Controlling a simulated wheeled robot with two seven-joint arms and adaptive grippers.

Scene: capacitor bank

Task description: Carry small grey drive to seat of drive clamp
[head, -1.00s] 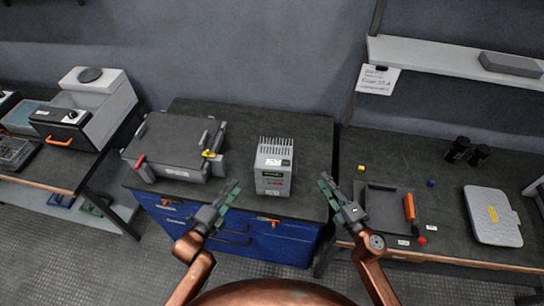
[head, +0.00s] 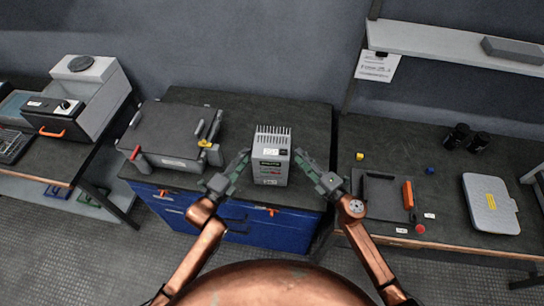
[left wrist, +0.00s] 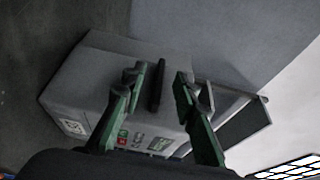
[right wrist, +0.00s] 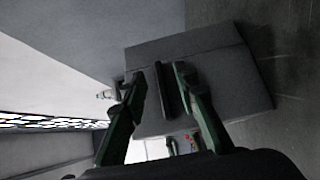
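The small grey drive (head: 270,165) stands upright on the dark bench top, its finned top and labelled front showing. My left gripper (head: 243,160) is at its left side and my right gripper (head: 302,158) at its right side. In the left wrist view the open fingers (left wrist: 158,85) have a dark ridge on the drive's side (left wrist: 90,75) between them. In the right wrist view the open fingers (right wrist: 162,82) likewise straddle a dark ridge; contact cannot be told. The drive clamp, with a dark seat (head: 384,201) and orange handle (head: 408,195), is on the right bench.
A grey box-like fixture (head: 172,137) with a yellow-marked part stands left of the drive. A gap separates the middle bench from the right bench (head: 450,240). A grey case (head: 491,203) lies right of the clamp, and a shelf (head: 455,45) hangs above.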

